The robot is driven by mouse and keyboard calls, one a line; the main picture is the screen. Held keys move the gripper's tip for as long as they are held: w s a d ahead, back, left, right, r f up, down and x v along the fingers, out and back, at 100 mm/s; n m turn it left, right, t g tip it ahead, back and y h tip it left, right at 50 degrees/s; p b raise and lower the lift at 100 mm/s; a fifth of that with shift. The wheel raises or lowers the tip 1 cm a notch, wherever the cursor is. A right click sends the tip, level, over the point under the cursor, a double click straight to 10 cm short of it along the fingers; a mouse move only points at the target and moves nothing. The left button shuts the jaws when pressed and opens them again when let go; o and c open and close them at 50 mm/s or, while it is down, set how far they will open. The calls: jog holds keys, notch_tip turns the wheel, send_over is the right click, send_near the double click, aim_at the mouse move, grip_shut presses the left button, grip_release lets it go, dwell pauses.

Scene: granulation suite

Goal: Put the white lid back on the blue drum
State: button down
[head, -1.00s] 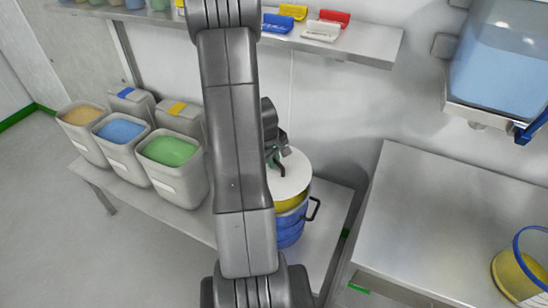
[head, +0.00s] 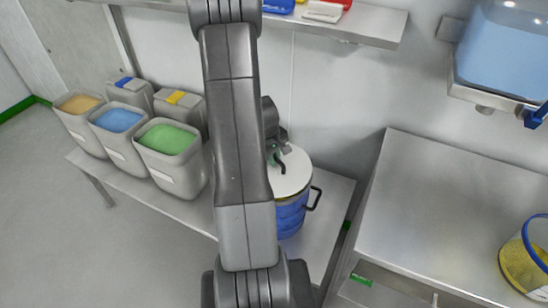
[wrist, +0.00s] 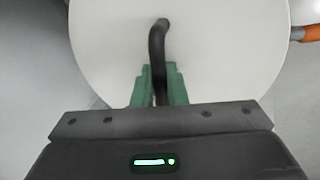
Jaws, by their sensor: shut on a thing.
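The white lid (head: 295,172) lies over the mouth of the blue drum (head: 292,218) in the head view, looking about level. A thin yellow strip shows under its near edge; I cannot tell whether it is fully seated. My gripper (head: 280,158) is above the lid, partly hidden by my arm. In the wrist view the lid (wrist: 215,55) fills most of the picture, and the green fingers of my gripper (wrist: 161,88) are shut on its bent black handle (wrist: 156,45). The drum's left side is hidden behind my arm.
The drum stands on a low metal bench (head: 325,220). Bins of orange, blue and green material (head: 168,160) stand left of it. A higher steel table (head: 455,215) with a yellow-filled clear container (head: 523,262) is at right. A shelf (head: 365,27) runs above.

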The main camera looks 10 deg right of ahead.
jog(key=shift+f+b, duration=1.05)
jog(key=shift+b, duration=0.1)
dwell(0.8)
jog(key=c, duration=1.4)
grip_release()
jog(key=r, duration=0.4)
jog(key=s+a+r, duration=0.1)
jog(key=r, duration=0.4)
jog(key=a+r+p, duration=0.1)
jog(key=r, duration=0.3)
jog(key=shift+s+a+r, duration=0.1)
jog(key=shift+s+r, duration=0.15)
jog(key=shift+r, duration=0.1)
jog(key=f, duration=0.4)
jog(key=w+d+f, duration=0.1)
jog(key=f, duration=0.4)
jog(key=d+f+b, duration=0.1)
jog(key=f, duration=0.3)
jog(key=shift+w+d+f, duration=0.1)
jog(key=shift+w+f, duration=0.1)
jog(key=shift+f, duration=0.15)
jog(key=shift+r, duration=0.15)
jog(key=shift+r, duration=0.15)
